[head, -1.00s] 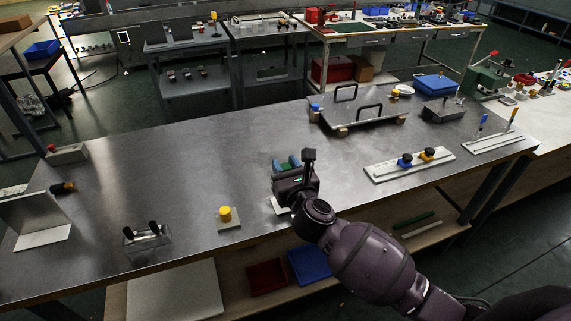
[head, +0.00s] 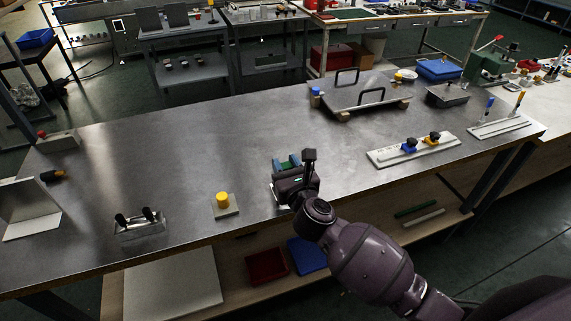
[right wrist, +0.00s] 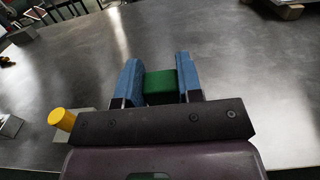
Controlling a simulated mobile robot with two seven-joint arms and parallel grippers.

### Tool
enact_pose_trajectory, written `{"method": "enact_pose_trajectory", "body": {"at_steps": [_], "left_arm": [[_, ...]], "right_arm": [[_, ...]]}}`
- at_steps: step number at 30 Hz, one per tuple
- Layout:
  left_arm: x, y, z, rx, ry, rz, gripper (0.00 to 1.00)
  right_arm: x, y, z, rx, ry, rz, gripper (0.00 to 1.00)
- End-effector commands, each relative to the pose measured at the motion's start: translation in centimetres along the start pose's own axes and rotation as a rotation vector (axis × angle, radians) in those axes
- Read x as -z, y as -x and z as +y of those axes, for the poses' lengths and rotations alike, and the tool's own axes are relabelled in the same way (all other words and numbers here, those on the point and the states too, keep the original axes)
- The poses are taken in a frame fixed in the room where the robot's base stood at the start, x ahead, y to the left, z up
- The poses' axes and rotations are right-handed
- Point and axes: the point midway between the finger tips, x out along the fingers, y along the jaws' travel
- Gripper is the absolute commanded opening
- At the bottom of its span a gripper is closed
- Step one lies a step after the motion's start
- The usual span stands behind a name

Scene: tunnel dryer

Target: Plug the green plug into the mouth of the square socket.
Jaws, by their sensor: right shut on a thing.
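My right gripper (head: 288,163) is shut on the green plug (right wrist: 160,87), which sits between its two blue finger pads in the right wrist view. In the head view the gripper is over the front part of the metal bench, and only a little green shows between the pads. The arm and gripper hide part of a pale plate (head: 279,196) beneath them. I cannot make out the square socket or its mouth in either view; it may be hidden. My left gripper is not in view.
A yellow knob (head: 222,199) on a small plate stands left of the gripper on the bench (head: 190,150). A block with black pegs (head: 138,226) is further left. A rail with blue and yellow knobs (head: 385,156) lies right. The bench behind the gripper is clear.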

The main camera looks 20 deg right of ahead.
Motion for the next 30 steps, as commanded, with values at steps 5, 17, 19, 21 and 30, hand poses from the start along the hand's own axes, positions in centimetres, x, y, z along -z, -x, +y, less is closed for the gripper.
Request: {"method": "enact_pose_trajectory", "body": {"at_steps": [5, 17, 19, 21, 30], "left_arm": [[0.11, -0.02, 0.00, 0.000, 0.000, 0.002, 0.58], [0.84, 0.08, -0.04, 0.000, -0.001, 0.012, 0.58], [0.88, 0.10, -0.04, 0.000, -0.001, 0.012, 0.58], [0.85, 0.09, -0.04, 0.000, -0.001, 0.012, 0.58], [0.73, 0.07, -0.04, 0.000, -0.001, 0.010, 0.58]], "right_arm": [[-0.02, 0.00, 0.01, 0.000, 0.000, 0.000, 0.11], [-0.08, -0.01, -0.02, 0.001, 0.000, 0.000, 0.11], [-0.05, -0.01, 0.00, 0.000, 0.000, 0.000, 0.11], [-0.01, -0.01, 0.00, 0.000, 0.000, 0.000, 0.11], [0.01, 0.00, 0.01, 0.000, 0.000, 0.000, 0.11]]}}
